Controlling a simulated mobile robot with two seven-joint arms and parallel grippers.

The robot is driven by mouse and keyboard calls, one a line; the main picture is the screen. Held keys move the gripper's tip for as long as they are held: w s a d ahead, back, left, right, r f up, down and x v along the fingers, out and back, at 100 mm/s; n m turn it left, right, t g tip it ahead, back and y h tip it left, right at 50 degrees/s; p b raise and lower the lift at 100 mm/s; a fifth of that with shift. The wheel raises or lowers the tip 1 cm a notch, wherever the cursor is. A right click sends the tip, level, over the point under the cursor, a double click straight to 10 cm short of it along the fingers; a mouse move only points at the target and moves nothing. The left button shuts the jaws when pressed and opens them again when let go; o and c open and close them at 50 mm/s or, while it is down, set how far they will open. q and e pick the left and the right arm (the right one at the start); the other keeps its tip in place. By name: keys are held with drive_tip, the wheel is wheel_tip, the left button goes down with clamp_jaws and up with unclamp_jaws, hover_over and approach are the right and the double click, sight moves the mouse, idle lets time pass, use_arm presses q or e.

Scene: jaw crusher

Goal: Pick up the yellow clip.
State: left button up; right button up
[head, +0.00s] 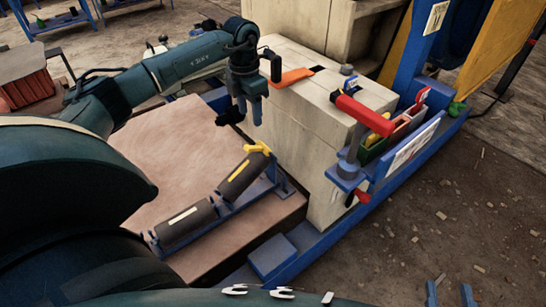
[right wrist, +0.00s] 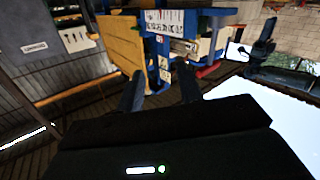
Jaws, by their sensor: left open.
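The yellow clip (head: 258,147) sits at the upper end of a dark roller (head: 241,175) in the head view. My left gripper (head: 247,116) points down above and slightly left of the clip, apart from it. It is open and seems empty. In the right wrist view, the two dark fingers of my right gripper (right wrist: 160,88) stand apart with nothing between them. I cannot make out the clip in that view.
A pale block (head: 330,125) with a red-handled clamp (head: 363,113) stands right of the clip. Small bins (head: 400,130) are fixed beside it on a blue frame (head: 405,165). A second roller (head: 185,221) lies lower left. The brown board (head: 165,150) has free room.

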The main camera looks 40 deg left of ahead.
use_arm(q)
drive_tip(key=a, duration=0.1)
drive_tip(key=b, duration=0.2)
hover_over(249, 146)
wheel_tip(249, 146, down, 8)
drive_tip(key=shift+w+a+r, duration=0.1)
drive_tip(key=shift+w+r, duration=0.05)
drive_tip(key=shift+r, duration=0.1)
drive_tip(key=f, duration=0.1)
drive_tip(key=f+b, duration=0.1)
drive_tip(key=f, duration=0.1)
drive_tip(key=f+b, duration=0.1)
drive_tip(key=shift+s+d+f, duration=0.2)
drive_tip(key=shift+s+f, duration=0.05)
drive_tip(key=shift+f, duration=0.45)
use_arm(e)
drive_tip(key=shift+a+r+n+t+y, duration=0.1)
drive_tip(key=shift+a+n+t+y, duration=0.3)
drive_tip(key=shift+a+t+y, duration=0.5)
use_arm(q)
drive_tip(key=shift+c, duration=0.2)
use_arm(e)
drive_tip(key=shift+d+r, duration=0.1)
drive_tip(key=shift+d, duration=0.1)
